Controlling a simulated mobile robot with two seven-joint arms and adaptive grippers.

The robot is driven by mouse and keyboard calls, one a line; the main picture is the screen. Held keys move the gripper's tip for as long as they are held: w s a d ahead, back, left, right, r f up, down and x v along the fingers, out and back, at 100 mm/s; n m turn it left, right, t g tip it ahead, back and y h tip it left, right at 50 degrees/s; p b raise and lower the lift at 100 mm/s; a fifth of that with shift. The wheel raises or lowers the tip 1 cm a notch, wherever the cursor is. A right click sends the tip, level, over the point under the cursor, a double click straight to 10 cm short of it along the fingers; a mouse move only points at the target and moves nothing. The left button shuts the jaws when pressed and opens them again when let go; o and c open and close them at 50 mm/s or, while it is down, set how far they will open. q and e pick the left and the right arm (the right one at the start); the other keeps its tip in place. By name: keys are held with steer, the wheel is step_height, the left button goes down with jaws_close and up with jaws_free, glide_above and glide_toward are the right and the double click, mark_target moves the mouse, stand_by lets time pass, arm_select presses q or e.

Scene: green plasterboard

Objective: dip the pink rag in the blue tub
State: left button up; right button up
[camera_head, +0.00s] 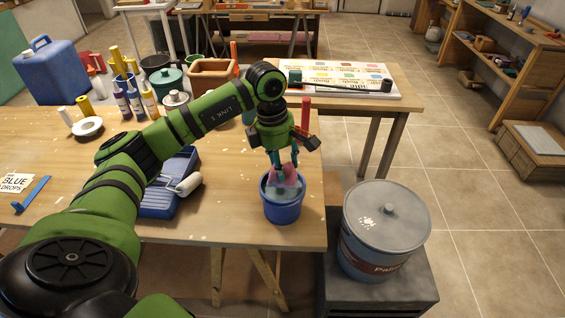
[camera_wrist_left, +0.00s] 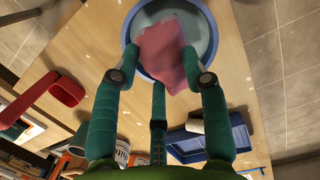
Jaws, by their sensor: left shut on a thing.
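The blue tub (camera_head: 282,211) stands on the wooden table near its right front corner, with greyish liquid inside. The pink rag (camera_head: 287,177) is at the tub's mouth, its lower part inside the rim. My left gripper (camera_head: 286,172) points down over the tub and is shut on the rag. In the left wrist view the rag (camera_wrist_left: 165,52) hangs between the teal fingers (camera_wrist_left: 160,75) of my gripper, over the tub (camera_wrist_left: 210,30). I cannot tell whether the rag touches the liquid. My right gripper does not show.
A blue paint tray (camera_head: 165,200) with a white roller (camera_head: 185,184) lies left of the tub. A grey paint bucket (camera_head: 380,235) stands on a dark stand at the right.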

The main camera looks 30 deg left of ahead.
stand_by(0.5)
arm_select(q)
steer(key=shift+r+p, duration=1.6)
steer(key=shift+r, duration=0.95)
